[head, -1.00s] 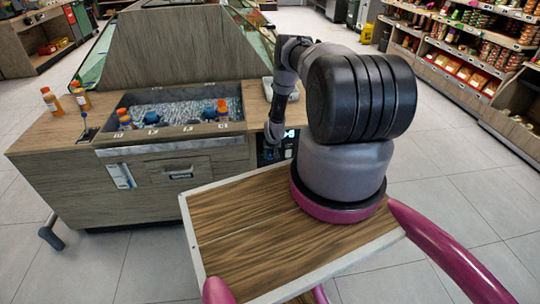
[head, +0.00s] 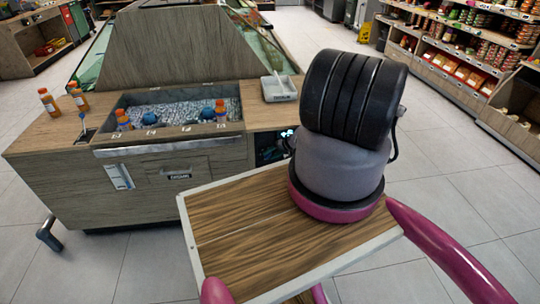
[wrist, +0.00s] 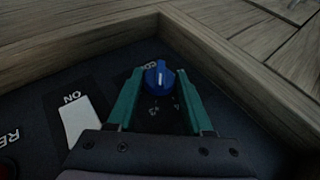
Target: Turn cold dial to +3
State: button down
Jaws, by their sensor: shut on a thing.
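The cold dial (wrist: 160,75) is a blue round knob with a pale pointer line, set in a dark panel (wrist: 40,95) in the wrist view. My gripper (wrist: 159,84) has its two green fingertips on either side of the dial and is shut on it. The pointer line looks directed roughly up in the picture. Part of a white label shows behind the left fingertip. In the head view my arm hides the gripper and the dial; part of the dark control panel (head: 270,148) shows on the counter front.
A white ON switch (wrist: 76,121) is left of the gripper, and a red button is at the lower left edge. Wooden walls (wrist: 230,60) frame the panel closely above and right. In the head view, an ice bin (head: 175,108) with bottles sits in the counter.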

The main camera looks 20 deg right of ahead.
jog(key=shift+d+f+y, duration=0.1)
jog(key=shift+y, duration=0.2)
dwell(0.4)
jog(key=shift+c, duration=1.6)
grip_release()
jog(key=v, duration=1)
jog(key=shift+s+d, duration=0.25)
jog(key=shift+s, duration=0.1)
